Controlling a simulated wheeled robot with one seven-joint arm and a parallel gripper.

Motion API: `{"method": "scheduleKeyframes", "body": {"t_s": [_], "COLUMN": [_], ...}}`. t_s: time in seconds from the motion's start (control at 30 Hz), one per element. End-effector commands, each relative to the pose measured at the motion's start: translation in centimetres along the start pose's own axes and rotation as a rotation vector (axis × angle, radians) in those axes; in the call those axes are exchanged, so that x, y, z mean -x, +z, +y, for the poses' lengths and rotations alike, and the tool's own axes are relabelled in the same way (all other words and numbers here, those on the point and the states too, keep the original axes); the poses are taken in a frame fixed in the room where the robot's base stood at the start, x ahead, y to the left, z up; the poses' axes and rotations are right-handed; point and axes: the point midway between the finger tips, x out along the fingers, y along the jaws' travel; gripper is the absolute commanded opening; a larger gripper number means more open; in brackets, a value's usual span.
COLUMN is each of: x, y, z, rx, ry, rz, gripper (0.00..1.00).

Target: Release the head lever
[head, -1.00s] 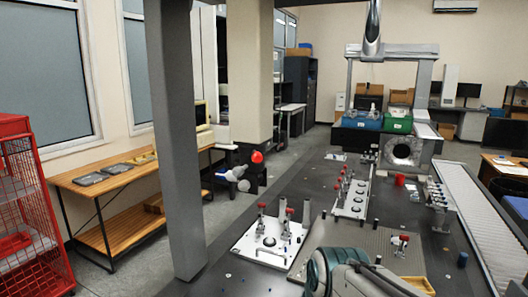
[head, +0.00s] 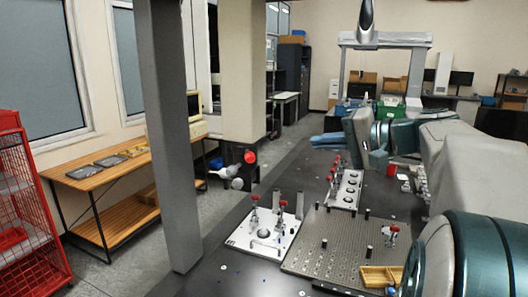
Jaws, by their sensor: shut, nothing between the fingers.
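My arm reaches in from the right and bends to the left over the table. My gripper (head: 325,140) is at its far end, small and bluish, shut and empty. It appears above the far part of the dark table, away from the nearer clamps. Red-handled levers stand on a near white plate (head: 240,240), on a farther white plate (head: 342,202) and on a perforated plate (head: 325,262). I cannot tell which one is the head lever. My arm hides much of the machine's far right side.
A grey post (head: 178,140) stands at the table's left. A yellow tray (head: 378,277) lies at the perforated plate's front right. A red cup (head: 392,170) stands by my arm. A wooden bench (head: 110,185) and red rack (head: 25,215) are at far left.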

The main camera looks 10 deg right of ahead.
Motion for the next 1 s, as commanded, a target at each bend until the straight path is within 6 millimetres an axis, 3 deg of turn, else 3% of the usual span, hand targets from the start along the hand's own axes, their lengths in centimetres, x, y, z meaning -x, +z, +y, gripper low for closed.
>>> {"method": "scheduleKeyframes", "body": {"t_s": [0.23,0.37,0.8,1.0], "x": [-0.3,-1.6,-10.5,-12.3], "y": [0.1,0.1,0.3,2.3], "z": [0.0,-0.1,-0.2,-0.1], "rx": [0.0,0.0,-0.002,-0.002], "ry": [0.001,0.002,0.003,0.002], "rz": [-0.002,-0.004,-0.005,-0.003], "gripper": [0.0,0.0,0.0,0.0]}}
